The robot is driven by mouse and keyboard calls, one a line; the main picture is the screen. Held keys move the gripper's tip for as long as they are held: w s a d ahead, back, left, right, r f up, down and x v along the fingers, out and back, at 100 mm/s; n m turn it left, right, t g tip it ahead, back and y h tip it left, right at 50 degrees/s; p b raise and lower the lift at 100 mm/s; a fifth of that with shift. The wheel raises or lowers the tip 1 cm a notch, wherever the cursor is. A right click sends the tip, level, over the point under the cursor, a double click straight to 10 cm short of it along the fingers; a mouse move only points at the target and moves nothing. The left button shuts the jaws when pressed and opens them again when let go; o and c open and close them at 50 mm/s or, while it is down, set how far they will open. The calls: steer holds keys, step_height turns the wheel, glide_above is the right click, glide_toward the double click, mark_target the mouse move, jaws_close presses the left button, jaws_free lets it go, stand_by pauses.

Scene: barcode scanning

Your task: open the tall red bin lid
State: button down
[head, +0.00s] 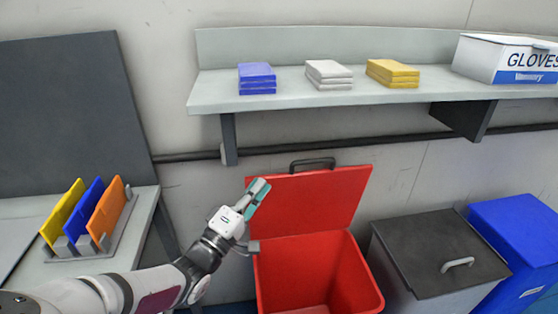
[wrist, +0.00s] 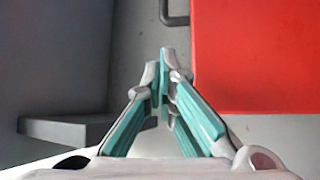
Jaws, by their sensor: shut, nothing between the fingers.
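The tall red bin (head: 310,270) stands below the wall shelf in the head view. Its red lid (head: 325,200) is raised at the back, with a dark handle (head: 312,164) at its top edge, and the inside of the bin shows. My gripper (head: 260,188) is shut and empty, in front of the lid's left edge in the head view. In the wrist view my gripper (wrist: 165,60) has its fingertips together, the red lid (wrist: 255,55) to their right and part of the dark handle (wrist: 175,14) above. I cannot tell whether the fingers touch the lid.
A grey bin (head: 440,255) and a blue bin (head: 520,240) stand to the right, both lidded. The wall shelf (head: 300,104) above holds cloth stacks and a glove box (head: 505,60). A rack with coloured panels (head: 90,225) sits on the left table.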

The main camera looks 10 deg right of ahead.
mark_target(280, 174)
steer(key=b+x, duration=0.1)
steer(key=x, duration=0.9)
steer(key=shift+s, duration=0.1)
steer(key=shift+s+f+m+h+p, duration=0.25)
steer(key=shift+s+m+h, duration=0.1)
steer(key=shift+s, duration=0.55)
steer(key=shift+s+f+m+h+p, duration=0.2)
steer(key=shift+s+m+h, duration=0.1)
steer(key=shift+s, duration=0.6)
steer(key=shift+s+f+m+h+p, duration=0.25)
steer(key=shift+s+m, duration=0.1)
steer(key=shift+s, duration=0.55)
